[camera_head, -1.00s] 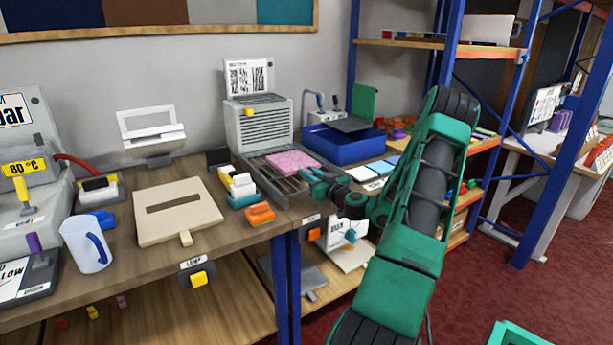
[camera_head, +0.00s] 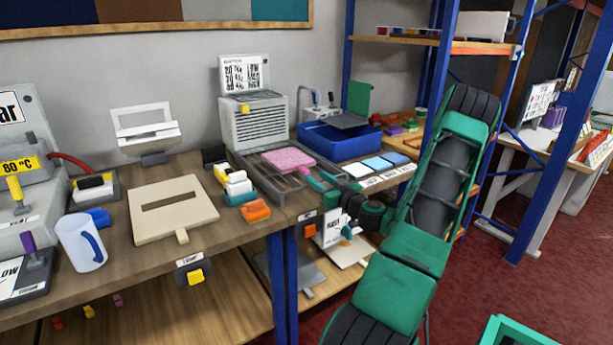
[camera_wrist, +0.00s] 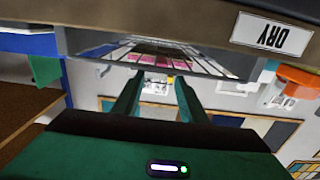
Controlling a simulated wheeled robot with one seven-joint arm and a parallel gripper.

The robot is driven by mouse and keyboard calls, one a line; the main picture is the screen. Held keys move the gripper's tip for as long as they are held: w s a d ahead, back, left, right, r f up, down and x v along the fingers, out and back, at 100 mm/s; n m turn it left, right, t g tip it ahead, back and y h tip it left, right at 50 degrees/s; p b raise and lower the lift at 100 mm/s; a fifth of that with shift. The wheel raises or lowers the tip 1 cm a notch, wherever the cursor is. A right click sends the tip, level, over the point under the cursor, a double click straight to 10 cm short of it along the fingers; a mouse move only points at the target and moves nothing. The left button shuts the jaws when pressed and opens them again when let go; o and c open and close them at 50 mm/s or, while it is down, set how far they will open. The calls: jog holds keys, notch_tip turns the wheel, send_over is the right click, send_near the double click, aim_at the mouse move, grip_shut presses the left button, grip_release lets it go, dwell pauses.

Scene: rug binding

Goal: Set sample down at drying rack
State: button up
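The sample is a flat pink piece (camera_head: 289,160) lying on the drying rack (camera_head: 268,180), a grey slatted tray in front of a grey louvred unit. In the wrist view, which is upside down, pink (camera_wrist: 150,60) shows through the rack's grid. A "DRY" label (camera_wrist: 272,34) is on the table edge there. My gripper (camera_head: 318,182) is at the rack's front right corner, apart from the sample. In the wrist view my gripper (camera_wrist: 160,78) has its two green fingers spread, with nothing held between them.
A blue tub (camera_head: 340,142) and blue and white cards (camera_head: 378,166) stand right of the rack. Stacked coloured blocks (camera_head: 237,187) and an orange block (camera_head: 256,209) sit to its left. A blue rack post (camera_head: 437,75) rises close behind my arm.

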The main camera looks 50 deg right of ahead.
jog(key=shift+v, duration=2)
